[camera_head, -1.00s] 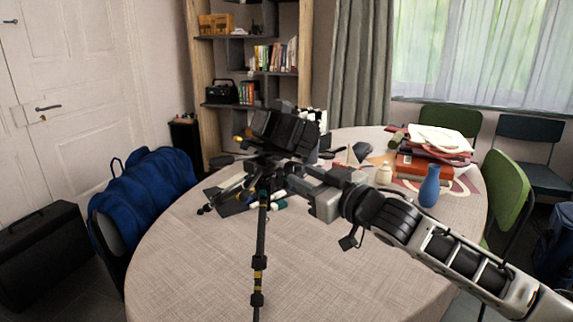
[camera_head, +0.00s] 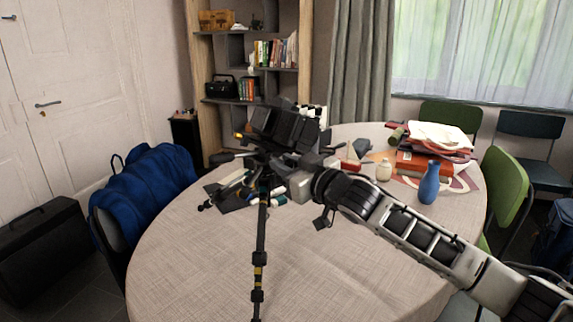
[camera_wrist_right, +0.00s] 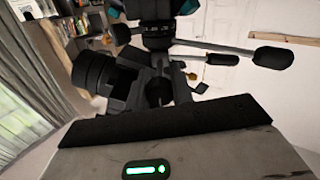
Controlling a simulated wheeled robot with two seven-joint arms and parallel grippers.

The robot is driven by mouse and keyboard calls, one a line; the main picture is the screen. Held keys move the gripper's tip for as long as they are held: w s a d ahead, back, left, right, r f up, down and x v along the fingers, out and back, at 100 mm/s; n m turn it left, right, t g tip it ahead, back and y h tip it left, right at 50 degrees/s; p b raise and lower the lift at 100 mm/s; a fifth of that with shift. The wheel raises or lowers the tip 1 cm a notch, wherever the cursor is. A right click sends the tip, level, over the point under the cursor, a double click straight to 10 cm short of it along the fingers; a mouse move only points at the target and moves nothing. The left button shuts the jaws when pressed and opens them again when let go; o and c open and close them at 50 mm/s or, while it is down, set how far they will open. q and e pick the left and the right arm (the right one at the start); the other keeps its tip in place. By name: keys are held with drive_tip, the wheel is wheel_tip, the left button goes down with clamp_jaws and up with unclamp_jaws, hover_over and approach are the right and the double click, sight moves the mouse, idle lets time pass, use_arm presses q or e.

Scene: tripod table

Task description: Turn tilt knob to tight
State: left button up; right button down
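A black camera (camera_head: 284,128) sits on the tripod head (camera_head: 262,160), above the round table. The tripod's centre leg (camera_head: 260,250) stands in front. Handles stick out from the head; one points left (camera_head: 226,158). In the right wrist view the camera's lens (camera_wrist_right: 92,72) is at left, the tripod head (camera_wrist_right: 157,32) at top, and handle grips (camera_wrist_right: 273,57) at right. I cannot tell which control is the tilt knob. My right gripper (camera_head: 299,183) is close against the head's right side; its fingertips are hidden and its opening cannot be told. My left gripper is out of view.
The round table (camera_head: 210,270) carries a blue vase (camera_head: 429,184), a small cream jar (camera_head: 384,171) and a stack of books and papers (camera_head: 435,150) on the right.

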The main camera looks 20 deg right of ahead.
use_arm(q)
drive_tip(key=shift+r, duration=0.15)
use_arm(e)
drive_tip(key=shift+r+m+p, duration=0.15)
drive_tip(key=shift+m+p, duration=0.55)
drive_tip(key=shift+p, duration=0.25)
drive_tip(key=m+p, duration=0.5)
drive_tip(key=m, duration=0.2)
drive_tip(key=shift+p, duration=0.4)
drive_tip(key=m+p, duration=0.1)
drive_tip(key=m, duration=0.2)
drive_tip(key=shift+m, duration=0.3)
drive_tip(key=m, duration=0.4)
drive_tip(key=shift+p, duration=0.3)
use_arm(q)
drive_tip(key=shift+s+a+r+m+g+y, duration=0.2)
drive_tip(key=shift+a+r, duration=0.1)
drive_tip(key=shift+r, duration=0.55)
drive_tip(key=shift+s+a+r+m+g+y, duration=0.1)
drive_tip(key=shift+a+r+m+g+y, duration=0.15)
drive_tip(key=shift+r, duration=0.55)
use_arm(e)
drive_tip(key=shift+m, duration=0.9)
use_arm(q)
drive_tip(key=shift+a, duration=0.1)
